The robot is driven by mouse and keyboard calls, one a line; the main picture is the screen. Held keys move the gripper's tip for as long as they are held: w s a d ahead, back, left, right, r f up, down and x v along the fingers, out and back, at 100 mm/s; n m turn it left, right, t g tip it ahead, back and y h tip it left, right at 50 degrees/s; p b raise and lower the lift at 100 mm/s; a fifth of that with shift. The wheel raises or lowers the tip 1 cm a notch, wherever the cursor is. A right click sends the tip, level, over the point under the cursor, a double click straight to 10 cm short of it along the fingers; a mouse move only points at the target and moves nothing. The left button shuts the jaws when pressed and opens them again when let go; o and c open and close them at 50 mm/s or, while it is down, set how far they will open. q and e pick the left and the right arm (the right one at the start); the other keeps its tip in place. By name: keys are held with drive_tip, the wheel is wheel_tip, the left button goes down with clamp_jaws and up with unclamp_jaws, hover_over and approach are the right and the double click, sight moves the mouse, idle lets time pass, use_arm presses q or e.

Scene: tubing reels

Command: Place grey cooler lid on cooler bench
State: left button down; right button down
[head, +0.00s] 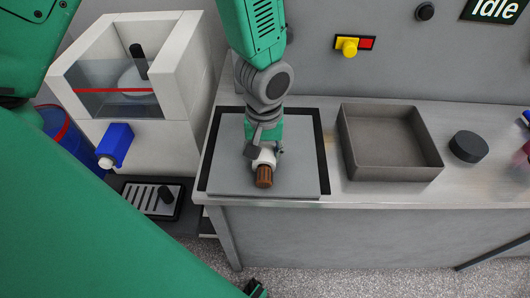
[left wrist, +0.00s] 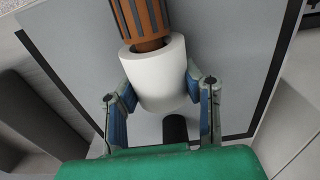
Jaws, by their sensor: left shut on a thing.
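The grey lid (head: 225,181) is a flat square plate over a black-bordered area of the bench (head: 280,110). The border shows along its back and sides, while its front edge covers the border there. I cannot tell whether it rests fully on the bench. My left gripper (head: 263,150) is above the lid's middle, pointing down. In the left wrist view its two fingers (left wrist: 160,100) are shut on a white collar (left wrist: 155,78) with a brown ribbed grip (left wrist: 142,20). How this handle joins the lid is hidden. My right gripper does not show.
An open grey tray (head: 350,160) and a black round puck (head: 467,146) stand right of the lid. A white box with a clear front (head: 180,75) and a blue block (head: 115,145) are left. A yellow button (head: 348,46) is on the back wall.

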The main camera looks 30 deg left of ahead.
use_arm(q)
drive_tip(key=c, duration=1.1)
unclamp_jaws()
drive_tip(key=shift+r, duration=0.1)
wheel_tip(320, 180, up, 12)
drive_tip(key=p, duration=0.2)
